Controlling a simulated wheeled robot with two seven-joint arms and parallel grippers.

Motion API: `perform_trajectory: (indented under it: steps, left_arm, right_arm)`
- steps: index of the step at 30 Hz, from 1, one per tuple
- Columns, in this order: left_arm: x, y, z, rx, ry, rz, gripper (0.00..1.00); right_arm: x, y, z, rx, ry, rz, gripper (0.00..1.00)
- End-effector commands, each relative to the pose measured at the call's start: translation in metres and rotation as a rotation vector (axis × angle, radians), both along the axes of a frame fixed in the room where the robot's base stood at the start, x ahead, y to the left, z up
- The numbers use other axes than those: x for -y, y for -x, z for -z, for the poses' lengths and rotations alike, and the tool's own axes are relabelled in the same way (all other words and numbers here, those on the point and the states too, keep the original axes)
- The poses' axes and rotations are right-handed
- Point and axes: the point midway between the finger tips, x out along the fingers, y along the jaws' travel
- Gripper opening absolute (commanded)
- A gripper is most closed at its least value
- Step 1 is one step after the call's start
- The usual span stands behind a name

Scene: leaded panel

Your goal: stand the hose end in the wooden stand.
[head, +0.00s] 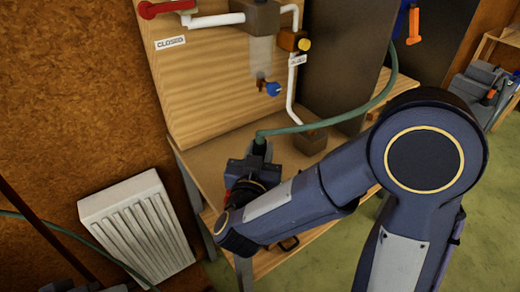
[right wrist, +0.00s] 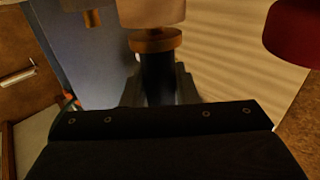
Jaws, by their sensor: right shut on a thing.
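My right gripper (head: 256,165) is shut on the dark hose end (head: 259,148), above the near part of the wooden bench. The green hose (head: 345,117) rises from it and curves up to the right. In the right wrist view the gripper's fingers (right wrist: 158,90) close around a dark upright cylinder (right wrist: 158,72) with a copper-coloured ring at its top. A small brown block (head: 310,142) stands on the bench, right of the gripper; I cannot tell whether it is the wooden stand. The gripper and arm hide part of the bench. My left gripper is not in view.
A wooden board (head: 205,85) carries white pipes, a red handle (head: 165,9), a blue tap (head: 272,89) and a yellow knob (head: 304,45). A dark panel (head: 345,60) stands right of it. A white radiator (head: 138,230) is at lower left.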

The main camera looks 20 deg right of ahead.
Motion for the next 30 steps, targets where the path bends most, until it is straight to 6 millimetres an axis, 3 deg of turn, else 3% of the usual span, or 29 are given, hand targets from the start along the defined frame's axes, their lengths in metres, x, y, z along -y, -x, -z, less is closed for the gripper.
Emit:
perform_trajectory:
  steps: [9, 10, 15, 24, 30]
  left_arm:
    - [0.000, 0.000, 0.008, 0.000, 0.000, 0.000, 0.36]
    - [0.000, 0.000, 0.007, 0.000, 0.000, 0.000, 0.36]
    - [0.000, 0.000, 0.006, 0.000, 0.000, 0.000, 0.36]
    - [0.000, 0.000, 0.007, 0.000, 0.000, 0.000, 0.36]
    - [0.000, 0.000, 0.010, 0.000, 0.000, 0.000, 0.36]
  right_arm:
    - [0.000, 0.000, 0.009, 0.001, 0.000, 0.000, 0.00]
    - [0.000, 0.000, 0.007, 0.001, 0.000, 0.000, 0.30]
    - [0.000, 0.000, 0.007, 0.001, 0.000, 0.000, 0.52]
    - [-0.001, 0.002, 0.008, 0.000, 0.000, -0.001, 0.52]
    - [-0.013, 0.026, 0.008, 0.001, 0.000, -0.007, 0.52]
